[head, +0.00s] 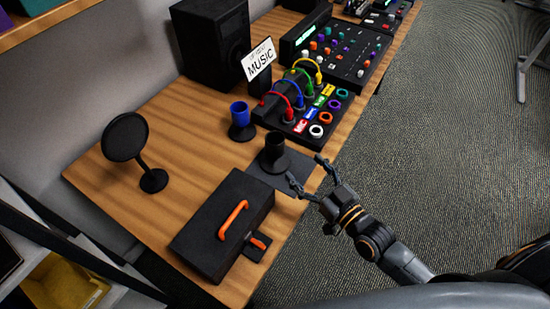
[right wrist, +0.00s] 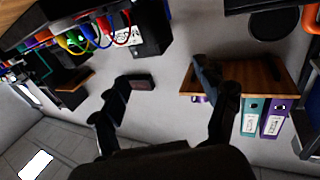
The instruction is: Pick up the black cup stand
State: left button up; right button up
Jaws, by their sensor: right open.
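A black cup-shaped stand (head: 274,150) with a wide round base stands upright on a dark square mat (head: 297,182) near the table's front edge. A similar black stand (head: 243,132) behind it holds a blue cup (head: 240,113). My right gripper (head: 306,169) is open and empty, just to the right of the black cup stand, with its fingers spread over the table edge and apart from the stand. Its spread fingers also show in the right wrist view (right wrist: 165,80), where I cannot make out the stand between them. My left gripper is not in view.
A black case (head: 222,215) with an orange handle lies front-left of the mat. A cable box (head: 305,110) with coloured plugs and rings is behind the stand. A round black disc on a stand (head: 126,137) is at left. Bare wood (head: 195,150) lies between.

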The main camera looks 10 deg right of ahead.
aim_at(281, 144)
jog(key=shift+f+p+x, duration=0.15)
jog(key=shift+f+x, duration=0.05)
jog(key=shift+x, duration=2.1)
jog(key=shift+f+p+x, duration=0.1)
jog(key=shift+f+x, duration=0.1)
jog(key=shift+x, duration=2.1)
jog(key=shift+f+p+x, duration=0.15)
jog(key=shift+x, duration=2.1)
jog(key=shift+d, duration=0.1)
jog(key=shift+c, duration=0.2)
grip_shut()
jog(key=shift+r, duration=0.1)
